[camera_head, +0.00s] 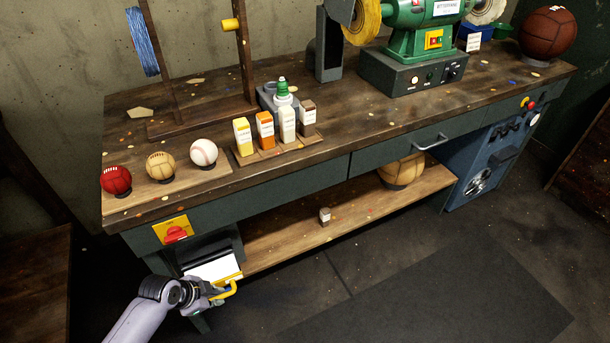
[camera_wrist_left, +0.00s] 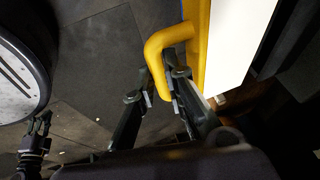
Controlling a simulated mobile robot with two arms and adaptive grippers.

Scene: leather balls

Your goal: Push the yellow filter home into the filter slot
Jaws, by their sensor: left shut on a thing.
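The yellow filter has a white body (camera_head: 212,267) and a yellow front edge with a bent yellow handle (camera_head: 230,288). The white body sticks out of the dark filter slot housing (camera_head: 230,243) under the bench's left end; its inner end is hidden. My left gripper (camera_head: 215,293) is at the handle. In the left wrist view my left gripper's fingers (camera_wrist_left: 160,84) are closed around the end of the yellow handle (camera_wrist_left: 168,38), with the white filter body (camera_wrist_left: 235,45) beyond the yellow edge. What seems to be my right gripper (camera_wrist_left: 38,123) hangs at the lower left, small and dark.
A red knob on a yellow plate (camera_head: 174,229) sits just above the slot. The bench top (camera_head: 340,145) carries balls, bottles and a green grinder (camera_head: 420,35). A lower shelf (camera_head: 290,235) extends right of the housing. The floor (camera_head: 420,290) in front is clear.

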